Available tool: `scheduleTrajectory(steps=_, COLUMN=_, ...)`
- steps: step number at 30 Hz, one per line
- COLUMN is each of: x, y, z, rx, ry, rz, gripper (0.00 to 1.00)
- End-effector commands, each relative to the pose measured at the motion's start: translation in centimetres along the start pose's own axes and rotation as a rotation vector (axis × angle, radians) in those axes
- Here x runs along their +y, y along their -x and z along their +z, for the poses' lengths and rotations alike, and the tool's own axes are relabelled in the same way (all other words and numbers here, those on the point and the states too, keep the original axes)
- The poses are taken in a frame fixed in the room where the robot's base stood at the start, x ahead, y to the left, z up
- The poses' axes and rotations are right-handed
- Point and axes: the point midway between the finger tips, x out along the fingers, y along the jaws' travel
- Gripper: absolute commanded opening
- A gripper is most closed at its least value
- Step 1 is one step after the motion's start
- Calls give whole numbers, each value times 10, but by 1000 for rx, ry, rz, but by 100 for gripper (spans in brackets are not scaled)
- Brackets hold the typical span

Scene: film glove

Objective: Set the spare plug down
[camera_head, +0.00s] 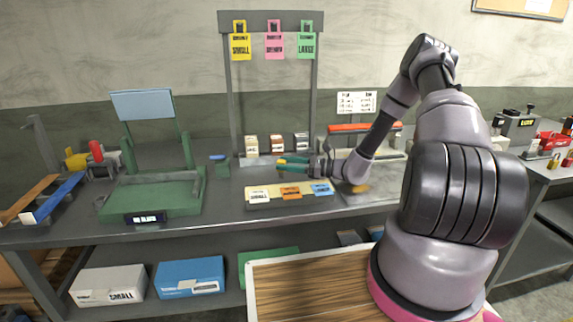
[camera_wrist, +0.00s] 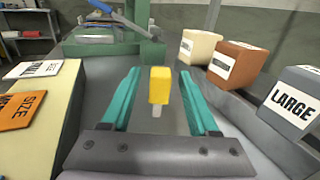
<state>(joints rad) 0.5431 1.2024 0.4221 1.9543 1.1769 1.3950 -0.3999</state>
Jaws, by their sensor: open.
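A small yellow plug (camera_wrist: 159,86) with a pale lower tip shows in the wrist view between the two teal fingers of my gripper (camera_wrist: 159,73). Clear gaps show on both sides of the plug, so the fingers are apart and not touching it. Whether the plug rests on the grey surface is hard to tell. In the head view my gripper (camera_head: 280,165) reaches left, low over the workbench (camera_head: 225,200), behind the tray of size cards (camera_head: 250,205). A small yellow spot, likely the plug, shows at its fingertips.
Cream (camera_wrist: 198,46), brown (camera_wrist: 236,62) and grey LARGE (camera_wrist: 293,100) boxes stand close on the gripper's right in the wrist view. The card tray (camera_wrist: 60,110) lies on its left. A green press-like machine (camera_head: 160,195) stands at left on the bench.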

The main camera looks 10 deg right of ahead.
Motion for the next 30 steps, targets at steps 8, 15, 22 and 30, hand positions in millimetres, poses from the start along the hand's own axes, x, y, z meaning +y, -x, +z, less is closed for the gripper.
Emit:
scheduleTrajectory(steps=8, x=3, y=24, z=2, rx=6, ry=-19, rz=-6, gripper=61)
scheduleTrajectory(steps=15, x=3, y=77, z=5, rx=2, ry=-16, rz=-5, gripper=61)
scheduleTrajectory(steps=22, x=3, y=112, z=5, rx=2, ry=-14, rz=-2, gripper=61)
scheduleTrajectory(steps=30, x=4, y=121, z=8, rx=6, ry=-7, rz=7, gripper=61)
